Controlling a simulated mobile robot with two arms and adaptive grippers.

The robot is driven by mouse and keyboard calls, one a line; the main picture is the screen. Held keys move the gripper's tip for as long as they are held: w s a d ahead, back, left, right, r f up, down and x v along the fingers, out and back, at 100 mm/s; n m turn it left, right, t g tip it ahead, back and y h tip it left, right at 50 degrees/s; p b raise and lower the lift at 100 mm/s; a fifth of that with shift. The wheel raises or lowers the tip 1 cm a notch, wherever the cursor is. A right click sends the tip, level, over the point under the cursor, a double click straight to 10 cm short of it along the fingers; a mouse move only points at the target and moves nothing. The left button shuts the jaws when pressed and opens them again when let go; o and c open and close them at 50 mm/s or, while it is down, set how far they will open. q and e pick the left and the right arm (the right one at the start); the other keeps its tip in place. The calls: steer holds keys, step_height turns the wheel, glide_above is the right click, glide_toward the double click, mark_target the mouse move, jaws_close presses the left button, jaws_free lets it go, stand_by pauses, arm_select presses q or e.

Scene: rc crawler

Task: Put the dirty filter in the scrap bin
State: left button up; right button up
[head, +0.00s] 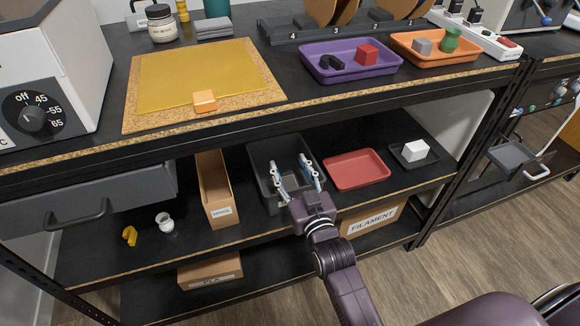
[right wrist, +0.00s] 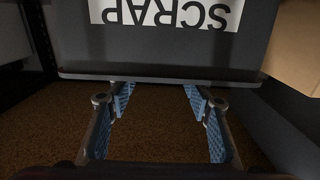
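The dark grey scrap bin (head: 256,160) stands on the middle shelf. Its front, with an upside-down SCRAP label, fills the top of the right wrist view (right wrist: 165,50). My right gripper (head: 289,162) reaches over the bin's front edge. It is open, with a wide empty gap between its fingers, which also show in the right wrist view (right wrist: 157,93). I cannot pick out the dirty filter in either view; the bin's inside is partly hidden by the gripper. My left gripper is not in view.
Left of the bin is a cardboard box (head: 213,190); right are a red tray (head: 356,170) and a small dark tray holding a white block (head: 415,149). The upper shelf (head: 190,128) hangs close above.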

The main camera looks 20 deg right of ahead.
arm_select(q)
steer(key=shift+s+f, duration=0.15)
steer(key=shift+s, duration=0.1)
arm_select(e)
steer(key=shift+r, duration=0.65)
steer(key=s+p, duration=0.2)
steer(key=s, duration=1)
steer(key=s+f+n+g, duration=0.1)
steer(key=s+f+g, duration=0.25)
steer(key=f, duration=0.75)
steer(key=s+f+g, duration=0.3)
steer(key=f+g, duration=0.2)
steer(key=f, duration=0.7)
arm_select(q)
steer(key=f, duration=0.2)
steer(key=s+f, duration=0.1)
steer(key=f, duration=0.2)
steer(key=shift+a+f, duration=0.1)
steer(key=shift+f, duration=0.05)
arm_select(e)
steer(key=s+d+f+g, duration=0.3)
steer(key=s+f+g, duration=0.4)
steer(key=s+f, duration=0.5)
steer(key=shift+s+n, duration=0.4)
steer(key=shift+s, duration=0.15)
